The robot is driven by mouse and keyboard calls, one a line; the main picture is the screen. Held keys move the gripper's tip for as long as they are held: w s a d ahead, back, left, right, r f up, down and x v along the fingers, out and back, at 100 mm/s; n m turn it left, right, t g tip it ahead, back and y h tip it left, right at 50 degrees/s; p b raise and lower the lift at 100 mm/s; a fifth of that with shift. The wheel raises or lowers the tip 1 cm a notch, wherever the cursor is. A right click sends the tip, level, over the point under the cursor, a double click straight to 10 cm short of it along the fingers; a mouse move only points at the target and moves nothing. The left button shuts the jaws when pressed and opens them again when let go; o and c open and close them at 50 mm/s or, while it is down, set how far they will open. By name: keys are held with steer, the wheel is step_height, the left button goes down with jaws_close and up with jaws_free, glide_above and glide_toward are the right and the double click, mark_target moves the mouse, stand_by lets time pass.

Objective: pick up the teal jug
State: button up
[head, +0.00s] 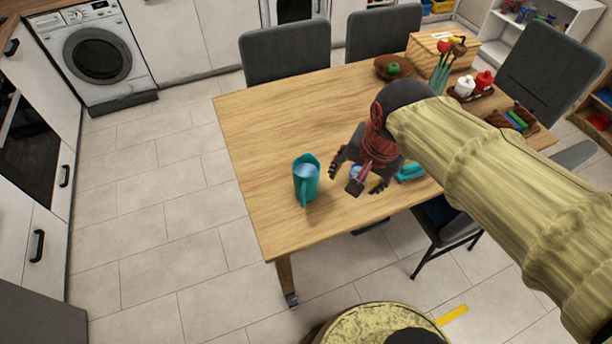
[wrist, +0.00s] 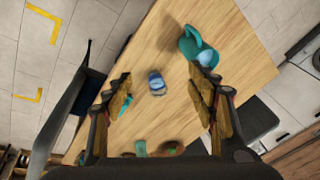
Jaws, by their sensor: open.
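The teal jug (head: 300,186) stands upright on the wooden table near its left edge, with something pale blue inside. In the wrist view the jug (wrist: 188,46) is at the upper right, beyond the right finger's tip, which overlaps its lower edge in the picture. My gripper (head: 357,182) is open and empty, to the right of the jug and apart from it in the head view. In the wrist view the two fingers (wrist: 160,74) are spread wide, with a blue cup (wrist: 156,84) on the table seen between them.
The wooden table (head: 262,125) is clear behind the jug. A teal item (head: 411,173) lies partly hidden beyond my gripper. A bowl (head: 384,73) with a green fruit, a wooden box (head: 428,48) and a tray with red and white pots stand farther back. Grey chairs (head: 285,52) surround the table.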

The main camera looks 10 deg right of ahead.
steer(key=shift+o, duration=0.3)
steer(key=w+a+f+m+g+p, duration=0.1)
steer(key=w+a+f+m+p, duration=0.1)
steer(key=w+a+f+m, duration=0.3)
steer(key=w+m, duration=0.1)
steer(key=w, duration=0.1)
steer(key=shift+w+m+g, duration=0.3)
steer(key=shift+m+g, duration=0.1)
steer(key=m+g+p, duration=0.1)
steer(key=m+p, duration=0.1)
steer(key=m, duration=0.3)
glide_above(303, 186)
steer(key=s+d, duration=0.1)
step_height(303, 186, down, 6)
steer(key=shift+m+g, duration=0.4)
steer(key=shift+m, duration=0.5)
steer(key=f, duration=0.2)
steer(key=a+f, duration=0.1)
steer(key=f, duration=0.2)
steer(key=shift+w+a, duration=0.1)
steer(key=shift+w, duration=0.05)
steer(key=f+b, duration=0.1)
steer(key=f, duration=0.3)
steer(key=f+b, duration=0.1)
steer(key=f, duration=0.1)
steer(key=shift+w+b, duration=0.3)
steer(key=shift+r, duration=0.1)
steer(key=c, duration=0.3)
steer(key=shift+s, duration=0.1)
jaws_close()
